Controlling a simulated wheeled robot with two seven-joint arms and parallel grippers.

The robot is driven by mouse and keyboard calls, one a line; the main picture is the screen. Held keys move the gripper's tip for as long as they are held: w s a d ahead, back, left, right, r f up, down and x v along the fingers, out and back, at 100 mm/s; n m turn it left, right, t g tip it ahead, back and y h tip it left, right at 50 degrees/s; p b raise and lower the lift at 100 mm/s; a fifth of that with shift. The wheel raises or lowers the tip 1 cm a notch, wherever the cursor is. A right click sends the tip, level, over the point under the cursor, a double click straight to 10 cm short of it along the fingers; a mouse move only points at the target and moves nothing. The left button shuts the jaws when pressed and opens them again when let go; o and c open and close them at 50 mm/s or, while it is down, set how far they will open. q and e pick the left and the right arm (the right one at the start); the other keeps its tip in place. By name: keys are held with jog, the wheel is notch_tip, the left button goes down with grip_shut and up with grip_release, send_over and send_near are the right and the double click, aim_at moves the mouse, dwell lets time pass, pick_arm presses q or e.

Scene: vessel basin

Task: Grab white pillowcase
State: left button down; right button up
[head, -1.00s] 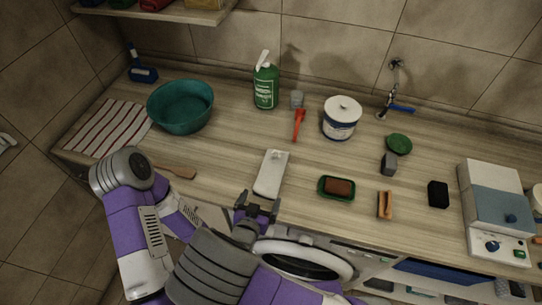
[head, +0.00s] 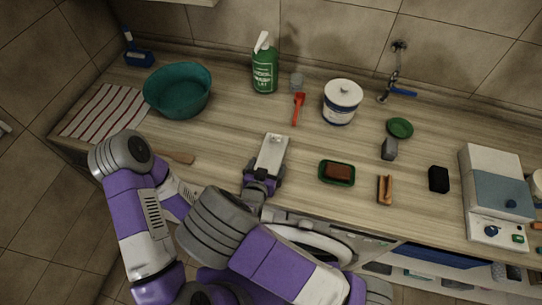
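The white pillowcase (head: 272,151) is a small, flat, whitish folded piece on the wooden counter in the head view, left of the soap dish. My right gripper (head: 265,171) is at its near end, with its fingers spread to either side of that end. The gripper looks open, and contact with the cloth is not clear. The near end of the pillowcase is partly hidden by the gripper. My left gripper is not seen; only purple and grey arm links show at the left.
A green dish with brown soap (head: 337,172) and a wooden brush (head: 384,189) lie to the right. A teal basin (head: 178,90) and a striped cloth (head: 104,111) are at left. A green bottle (head: 264,68), red tool (head: 298,108) and white tub (head: 341,102) stand behind.

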jog(key=c, duration=0.7)
jog(key=shift+r, duration=0.1)
jog(key=shift+c, duration=0.2)
